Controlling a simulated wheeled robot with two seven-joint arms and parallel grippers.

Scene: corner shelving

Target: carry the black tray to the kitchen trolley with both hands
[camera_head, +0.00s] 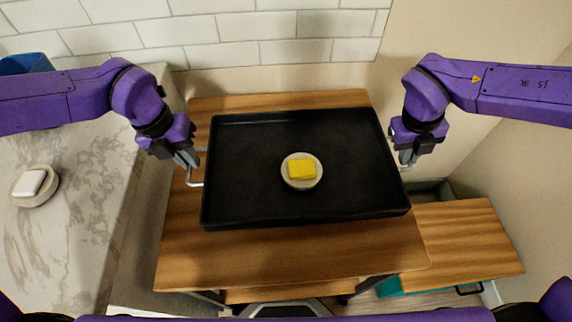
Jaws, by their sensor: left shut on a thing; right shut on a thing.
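The black tray (245,195) is in the middle of the head view, over the wooden top of the kitchen trolley (300,250). I cannot tell whether it touches the wood or hangs just above it. A small round dish (303,184) with a yellow block (301,169) sits near the tray's middle. My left gripper (192,163) is shut on the metal handle at the tray's left side. My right gripper (403,160) is shut on the handle at the right side. The fingertips are small and partly hidden by the gripper bodies.
A marble counter (70,220) with a white block (29,183) on a dish (48,195) stands at left. A blue container (25,64) is at upper left. A tiled wall (240,30) is behind. A lower wooden surface (460,235) is at right, beside a plain wall.

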